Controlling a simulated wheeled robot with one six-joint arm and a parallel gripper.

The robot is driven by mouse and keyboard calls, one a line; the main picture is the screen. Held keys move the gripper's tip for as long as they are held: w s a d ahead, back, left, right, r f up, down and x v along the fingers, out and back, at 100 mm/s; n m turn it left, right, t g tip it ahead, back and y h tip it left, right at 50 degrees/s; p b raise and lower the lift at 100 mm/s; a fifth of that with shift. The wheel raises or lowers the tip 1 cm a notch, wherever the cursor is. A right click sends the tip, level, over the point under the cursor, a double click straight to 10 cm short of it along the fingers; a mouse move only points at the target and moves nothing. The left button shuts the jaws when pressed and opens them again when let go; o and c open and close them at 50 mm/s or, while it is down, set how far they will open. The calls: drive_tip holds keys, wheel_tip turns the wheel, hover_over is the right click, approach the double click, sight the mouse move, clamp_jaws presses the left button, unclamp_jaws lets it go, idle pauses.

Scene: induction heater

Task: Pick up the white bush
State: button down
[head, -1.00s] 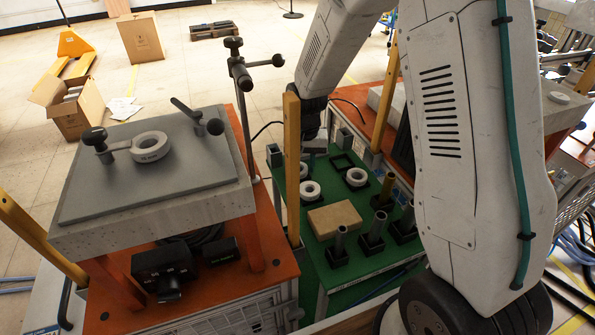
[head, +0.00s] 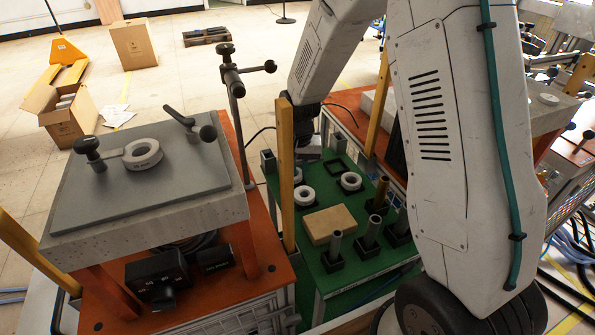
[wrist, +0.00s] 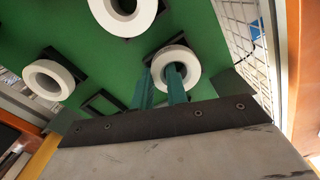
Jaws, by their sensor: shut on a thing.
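My gripper (wrist: 162,88) is shut on the wall of a white bush (wrist: 190,63), a thick white ring. One finger passes through its hole and the other is on its outer left side. The bush is at a black square holder; I cannot tell whether it is clear of it. Two more white bushes sit on the green table, one at the top (wrist: 123,19) and one at the left (wrist: 33,79) of the wrist view. They also show in the head view (head: 304,204) (head: 351,188).
Another white ring (head: 143,163) lies on the grey plate (head: 120,195).

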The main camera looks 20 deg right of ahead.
sight(299, 173)
drive_tip(key=shift+a+r, duration=0.1)
drive_tip(key=shift+r, duration=0.25)
wheel_tip(299, 173, up, 3)
drive_tip(key=shift+s+f, duration=0.15)
drive_tip(key=shift+f, duration=0.05)
drive_tip(key=s+d, duration=0.1)
drive_tip(key=s, duration=0.3)
drive_tip(key=s+d+r, duration=0.1)
drive_tip(key=s+d, duration=0.1)
drive_tip(key=s, duration=0.3)
drive_tip(key=s+d, duration=0.2)
drive_tip(key=s, duration=0.3)
drive_tip(key=shift+s+d+r, duration=0.15)
drive_tip(key=shift+s+r, duration=0.15)
drive_tip(key=shift+s+d+r, duration=0.1)
drive_tip(key=shift+r, duration=0.6)
wheel_tip(299, 173, up, 6)
drive_tip(key=shift+f, duration=0.1)
